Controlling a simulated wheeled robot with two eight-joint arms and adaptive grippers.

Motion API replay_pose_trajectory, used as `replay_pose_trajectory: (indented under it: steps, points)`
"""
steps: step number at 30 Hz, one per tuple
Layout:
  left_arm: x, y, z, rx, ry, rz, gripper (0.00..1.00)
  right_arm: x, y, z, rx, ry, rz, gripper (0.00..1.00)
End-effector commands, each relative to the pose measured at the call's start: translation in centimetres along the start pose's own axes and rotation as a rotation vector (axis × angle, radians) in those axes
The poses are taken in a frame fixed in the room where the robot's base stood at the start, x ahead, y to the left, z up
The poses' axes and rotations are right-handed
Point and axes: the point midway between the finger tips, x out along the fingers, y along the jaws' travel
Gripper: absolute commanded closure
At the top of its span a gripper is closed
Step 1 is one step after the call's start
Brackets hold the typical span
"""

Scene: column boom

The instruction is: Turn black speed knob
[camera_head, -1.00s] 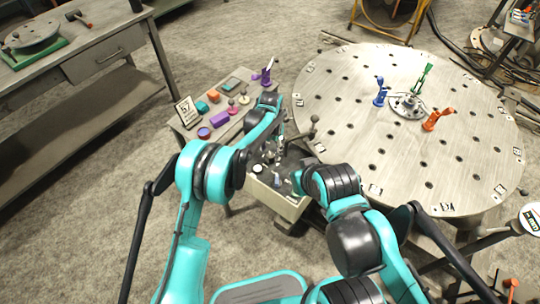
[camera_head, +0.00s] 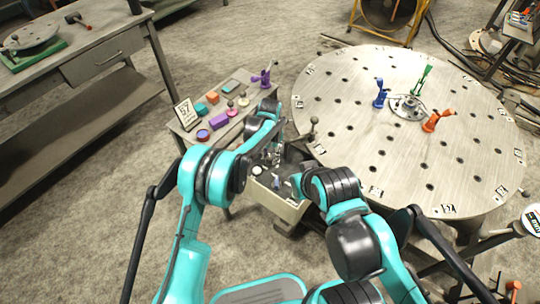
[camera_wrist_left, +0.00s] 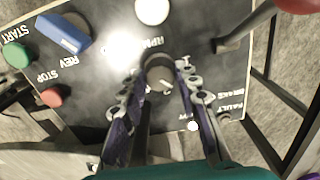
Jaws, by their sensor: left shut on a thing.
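The black speed knob (camera_wrist_left: 160,76) is on a dark control panel (camera_wrist_left: 105,75), below the letters RPM, with a pale pointer line on its face. My left gripper (camera_wrist_left: 157,82) has its two fingers on either side of the knob and is shut on it. In the head view the left gripper (camera_head: 277,152) is over the control box (camera_head: 275,203), partly hidden by my arm. The knob cannot be made out there. My right arm is bent to the right of the box, and its gripper does not show.
The panel also has a blue switch (camera_wrist_left: 62,32), a green START button (camera_wrist_left: 17,54), a red STOP button (camera_wrist_left: 51,96) and a lever (camera_wrist_left: 245,27). A round perforated table (camera_head: 405,165) stands right. A side table holds a purple block (camera_head: 219,123) and other small objects.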

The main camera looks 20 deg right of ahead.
Motion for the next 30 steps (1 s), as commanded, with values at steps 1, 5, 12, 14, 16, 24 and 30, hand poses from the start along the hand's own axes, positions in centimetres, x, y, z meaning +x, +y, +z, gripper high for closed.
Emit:
replay_pose_trajectory:
  steps: [1,5,12,14,16,24,30]
  points:
    - [0.03,0.01,0.0,0.016,0.0,0.0,0.98,0.0,0.0,0.0,0.0,0.0,0.0,1.0]
    - [0.03,0.01,-0.01,0.084,0.0,0.0,0.98,-0.01,0.0,-0.01,0.0,0.0,0.0,1.0]
    - [0.03,0.01,-0.02,0.283,0.0,0.0,0.98,-0.03,0.0,-0.02,0.0,0.0,0.0,1.0]
    - [0.03,0.01,-0.02,0.34,0.0,0.0,0.98,-0.04,0.0,-0.03,0.0,0.0,0.0,1.0]
    - [0.03,0.01,-0.02,0.407,0.0,0.0,0.98,-0.04,0.0,-0.03,0.0,0.0,0.0,1.0]
    - [0.04,0.01,-0.02,0.664,0.0,0.0,0.98,-0.06,0.0,-0.04,0.0,0.0,0.0,1.0]
    - [0.04,0.01,-0.02,0.854,0.0,0.0,0.98,-0.08,0.0,-0.05,0.0,0.0,0.0,1.0]
